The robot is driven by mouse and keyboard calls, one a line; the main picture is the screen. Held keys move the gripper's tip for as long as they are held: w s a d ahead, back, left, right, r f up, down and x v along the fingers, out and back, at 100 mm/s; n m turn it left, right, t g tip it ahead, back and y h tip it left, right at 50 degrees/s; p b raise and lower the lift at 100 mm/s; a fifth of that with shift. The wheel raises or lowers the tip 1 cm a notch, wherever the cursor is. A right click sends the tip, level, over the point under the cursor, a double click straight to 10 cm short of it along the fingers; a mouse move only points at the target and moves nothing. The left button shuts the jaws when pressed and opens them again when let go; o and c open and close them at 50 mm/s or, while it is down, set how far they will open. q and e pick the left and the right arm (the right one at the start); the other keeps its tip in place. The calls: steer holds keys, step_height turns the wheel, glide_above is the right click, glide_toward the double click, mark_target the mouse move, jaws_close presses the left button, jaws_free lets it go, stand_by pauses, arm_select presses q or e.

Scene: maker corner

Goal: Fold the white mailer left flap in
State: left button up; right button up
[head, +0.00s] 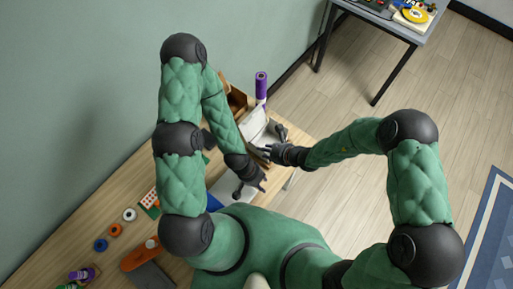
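The white mailer (253,124) is on the wooden table, near its far end. It is partly hidden by my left forearm and the grippers, and I cannot make out its left flap clearly. My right gripper (264,152) is at the near side of the mailer, with its fingers looking spread and nothing seen between them. I cannot tell whether it touches the mailer. My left gripper (260,184) is lower in the picture, nearer my body and apart from the mailer. Its fingers are too small and dark to tell open from shut.
A brown cardboard box (237,98) and a purple cylinder (261,84) stand beyond the mailer. Orange (115,230), white (129,214) and blue (100,245) rolls and an orange tool (140,256) lie at lower left. A wall runs along the left.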

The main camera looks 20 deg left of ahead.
steer(key=shift+x, duration=3.1)
